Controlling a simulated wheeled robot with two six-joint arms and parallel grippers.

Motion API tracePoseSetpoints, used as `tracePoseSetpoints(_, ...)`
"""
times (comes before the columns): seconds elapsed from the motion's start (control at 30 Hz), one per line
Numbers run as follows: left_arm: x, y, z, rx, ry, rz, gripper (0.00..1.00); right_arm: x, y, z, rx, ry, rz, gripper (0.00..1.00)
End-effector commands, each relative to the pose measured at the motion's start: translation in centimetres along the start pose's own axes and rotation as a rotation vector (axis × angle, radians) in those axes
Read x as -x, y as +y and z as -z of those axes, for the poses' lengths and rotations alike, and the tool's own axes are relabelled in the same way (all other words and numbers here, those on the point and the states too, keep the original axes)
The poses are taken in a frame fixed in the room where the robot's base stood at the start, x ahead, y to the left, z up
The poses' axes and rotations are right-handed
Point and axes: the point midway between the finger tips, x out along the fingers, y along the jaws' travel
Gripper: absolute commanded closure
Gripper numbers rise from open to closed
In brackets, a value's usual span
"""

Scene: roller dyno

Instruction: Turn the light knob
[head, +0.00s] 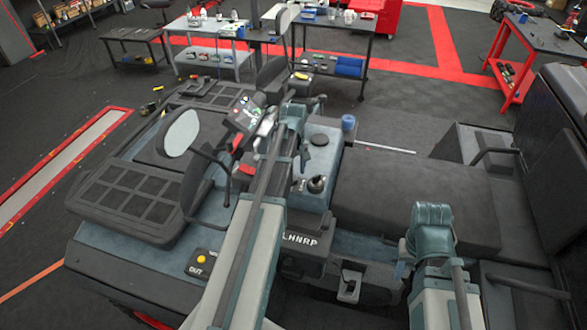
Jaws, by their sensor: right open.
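No light knob can be told apart for certain. A small control panel (243,115) with red and pale controls sits near the middle of the machine, too small to read. A yellow round control (201,259) sits on a dark labelled plate at the front left; "OUT" is readable. My left arm reaches up the middle, and its gripper end (266,124) is beside the control panel, partly hidden by the arm. Its jaws and any contact are unclear. My right arm is folded at the lower right. Its gripper (401,269) is open, partly hidden beside the arm, and away from the panel.
A black round-topped lever (316,184) and a blue cup-like item (348,123) are right of my left arm. A dark padded surface (415,195) lies further right. Work tables (335,25) stand behind, and a red-framed table (515,80) stands at right. Open floor lies between.

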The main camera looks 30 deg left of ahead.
Motion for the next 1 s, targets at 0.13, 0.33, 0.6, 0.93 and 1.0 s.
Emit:
tracePoseSetpoints(0.13,2.3,0.0,0.0,0.000,0.000,0.000,0.31,2.3,0.2,-0.1,-0.004,0.000,0.001,0.54)
tracePoseSetpoints(0.33,5.4,0.0,0.0,0.000,0.000,0.000,0.31,5.3,0.5,-0.3,-0.010,0.000,0.002,0.54)
tracePoseSetpoints(0.6,9.5,0.0,0.0,0.000,0.000,0.000,0.31,9.5,0.9,-0.6,-0.008,-0.002,0.002,0.54)
tracePoseSetpoints(0.93,13.6,0.0,0.0,0.001,0.000,0.000,0.31,13.6,1.2,-0.9,-0.012,-0.004,0.003,0.54)
tracePoseSetpoints(1.0,13.9,0.0,0.0,0.001,0.000,0.000,0.31,13.8,1.3,-0.9,-0.014,-0.004,0.003,0.54)
